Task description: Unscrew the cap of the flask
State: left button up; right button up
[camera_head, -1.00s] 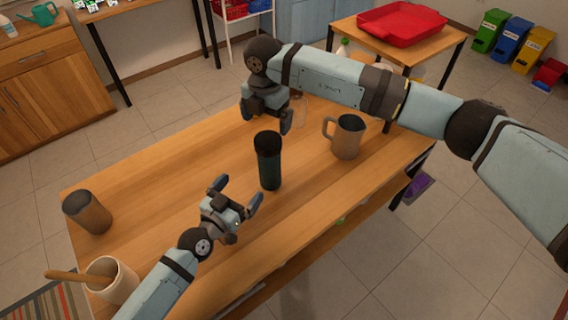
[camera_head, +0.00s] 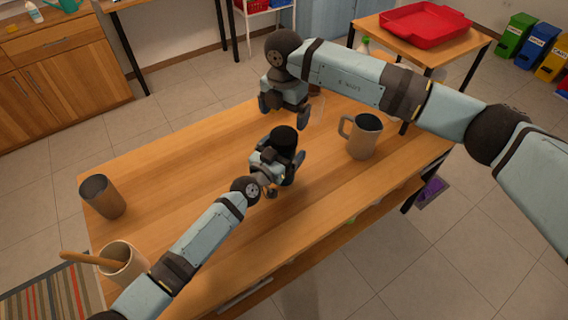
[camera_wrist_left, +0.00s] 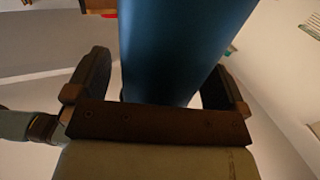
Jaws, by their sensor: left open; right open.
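The flask (camera_head: 284,138) stands upright on the wooden table, with its black cap on top. Most of its body is hidden behind my left gripper in the head view. In the left wrist view the dark blue flask body (camera_wrist_left: 182,45) fills the space between the two fingers. My left gripper (camera_head: 282,170) is open around the flask body, with a finger on each side. Whether a finger touches it I cannot tell. My right gripper (camera_head: 284,120) is open and empty, pointing down behind the flask and above the table.
A mug with a handle (camera_head: 362,136) stands right of the flask. A brown cup (camera_head: 101,197) and a pale pot (camera_head: 124,264) with a wooden stick stand at the table's left end. A red tray (camera_head: 425,24) lies on a farther table. The table's middle left is clear.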

aim_at(284, 134)
pick_arm(q)
jog(key=c, duration=1.6)
jog(key=shift+c, duration=1)
pick_arm(e)
jog(key=shift+r, duration=0.15)
jog(key=shift+f, duration=4.15)
jog(key=c, duration=0.9)
jog(key=shift+n, duration=1.7)
jog(key=o, duration=1)
jog(key=shift+c, duration=0.2)
